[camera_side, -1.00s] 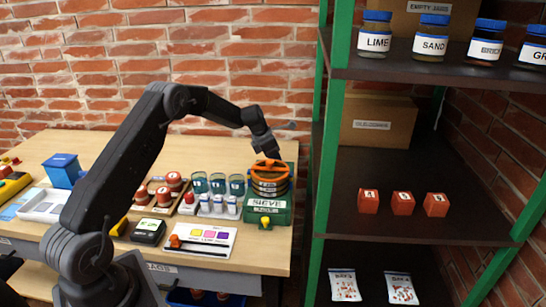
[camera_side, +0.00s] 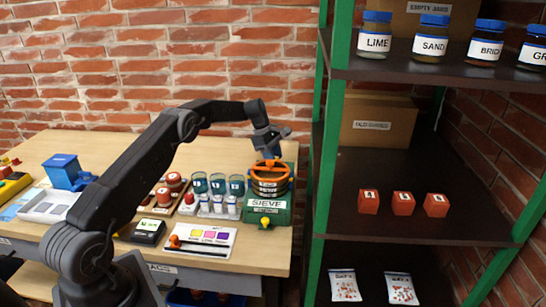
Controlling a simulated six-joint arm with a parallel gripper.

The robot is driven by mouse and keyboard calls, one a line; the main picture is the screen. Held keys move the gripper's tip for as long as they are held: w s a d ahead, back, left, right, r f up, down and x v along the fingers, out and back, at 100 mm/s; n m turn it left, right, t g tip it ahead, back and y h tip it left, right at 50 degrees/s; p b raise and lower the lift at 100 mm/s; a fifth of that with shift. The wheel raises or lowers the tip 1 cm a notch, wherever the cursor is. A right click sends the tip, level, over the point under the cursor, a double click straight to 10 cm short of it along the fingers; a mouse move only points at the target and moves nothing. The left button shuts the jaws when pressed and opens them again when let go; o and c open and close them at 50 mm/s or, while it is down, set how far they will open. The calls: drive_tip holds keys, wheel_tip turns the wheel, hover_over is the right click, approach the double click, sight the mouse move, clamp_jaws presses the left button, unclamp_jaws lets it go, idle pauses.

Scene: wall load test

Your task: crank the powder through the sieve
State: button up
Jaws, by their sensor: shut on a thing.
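The sieve (camera_side: 268,212) is a green base labelled SIEVE with a yellow knob on its front, at the right end of the table. A dark stack of rings (camera_side: 270,187) stands on it under an orange crank wheel (camera_side: 285,171). My gripper (camera_side: 268,158) points down at the top of the wheel and is shut on the crank at its back left part. The fingertips are small and partly merged with the orange. The powder is not visible inside the stack.
Teal cups (camera_side: 218,184) and small white bottles (camera_side: 219,205) stand left of the sieve. A card with colour patches (camera_side: 203,236) lies in front. A green shelf post (camera_side: 324,160) rises close to the right, with jars (camera_side: 433,38) above.

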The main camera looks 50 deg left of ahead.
drive_tip(key=shift+m+g, duration=0.5)
drive_tip(key=shift+m, duration=0.7)
drive_tip(key=shift+m, duration=0.3)
drive_tip(key=o, duration=0.6)
drive_tip(key=shift+o, duration=0.2)
drive_tip(key=shift+r, duration=0.1)
wheel_tip(320, 180, up, 4)
drive_tip(key=shift+r, duration=0.1)
drive_tip(key=s+a+r, duration=0.6)
drive_tip(key=s+a, duration=0.1)
drive_tip(key=s, duration=0.2)
drive_tip(key=shift+a+r, duration=0.2)
drive_tip(key=shift+r, duration=0.15)
